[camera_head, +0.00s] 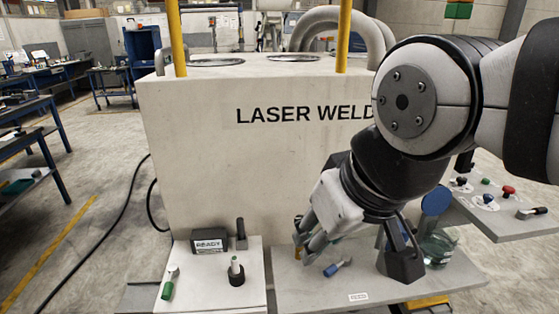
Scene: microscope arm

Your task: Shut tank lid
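A clear, greenish tank (440,246) stands at the right part of the grey front table, partly hidden behind a dark stand. A blue round disc, which looks like its lid (436,201), stands raised and steeply tilted above the tank's mouth. The tank looks open; the hinge is not clear. My gripper (308,240) points down over the middle of the table, well to the left of the tank and apart from it. Its fingers are small and seen side-on, so I cannot tell their spacing. My arm covers the area above and behind the tank.
A dark stand (401,262) is between my gripper and the tank. A small blue-ended tool (337,267) lies on the table (440,285). A large white laser welder (240,165) blocks the back. A side panel (510,214) with knobs is at right.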

